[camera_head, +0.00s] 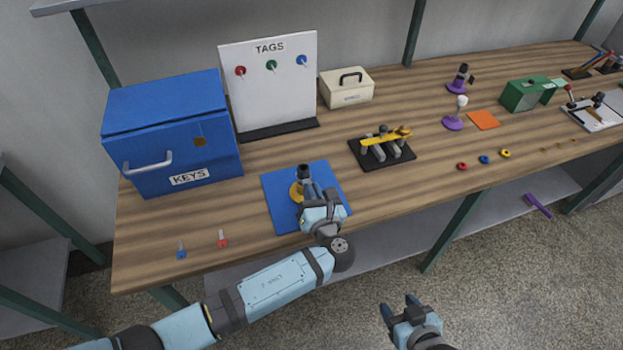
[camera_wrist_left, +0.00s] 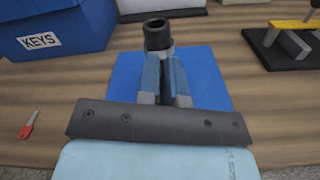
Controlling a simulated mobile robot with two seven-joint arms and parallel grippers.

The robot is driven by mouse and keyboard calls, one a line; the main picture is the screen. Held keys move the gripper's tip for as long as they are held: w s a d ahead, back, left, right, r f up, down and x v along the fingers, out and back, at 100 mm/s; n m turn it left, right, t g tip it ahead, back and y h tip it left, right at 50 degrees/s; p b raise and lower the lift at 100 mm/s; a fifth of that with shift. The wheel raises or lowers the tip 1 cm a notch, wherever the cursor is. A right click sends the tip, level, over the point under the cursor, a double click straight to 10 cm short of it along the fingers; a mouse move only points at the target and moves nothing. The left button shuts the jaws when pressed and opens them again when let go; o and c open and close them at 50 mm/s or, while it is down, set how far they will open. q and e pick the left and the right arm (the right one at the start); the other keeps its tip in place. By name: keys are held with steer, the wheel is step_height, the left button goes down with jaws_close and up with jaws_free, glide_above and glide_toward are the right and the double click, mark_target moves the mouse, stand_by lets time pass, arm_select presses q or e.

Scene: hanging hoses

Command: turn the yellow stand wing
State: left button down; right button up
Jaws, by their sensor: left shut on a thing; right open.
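The yellow stand (camera_head: 295,192) stands upright on a blue mat (camera_head: 280,212); its round yellow base is partly covered by my gripper. Its dark, hollow round top (camera_head: 303,171) rises beyond the fingers and also shows in the left wrist view (camera_wrist_left: 158,34). My left gripper (camera_head: 309,188) reaches in from the front and is shut on the stand's wing, which the fingers mostly hide. In the left wrist view the two blue-grey fingers (camera_wrist_left: 165,80) close around a dark part just below the top. My right gripper (camera_head: 399,305) is open and empty, over the floor in front of the table.
A blue KEYS box (camera_head: 170,130) and a white TAGS board (camera_head: 270,80) stand behind. A black rack with a yellow bar (camera_head: 385,148) is right of the mat. Purple stands (camera_head: 453,123) are farther right. Red and blue keys (camera_head: 222,239) lie at the front left.

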arm_select(q)
steer(key=shift+r+m+p, duration=0.4)
steer(key=shift+m+p, duration=0.1)
steer(key=shift+p, duration=0.1)
steer(key=m+p, duration=0.1)
steer(key=p, duration=0.1)
steer(key=shift+d+f+m+p, duration=0.1)
steer(key=shift+f+m+p, duration=0.1)
steer(key=shift+m+p, duration=0.2)
steer(key=shift+f+m+p, duration=0.25)
steer(key=shift+m+p, duration=0.25)
steer(key=shift+p, duration=0.15)
steer(key=c, duration=1.3)
jaws_free()
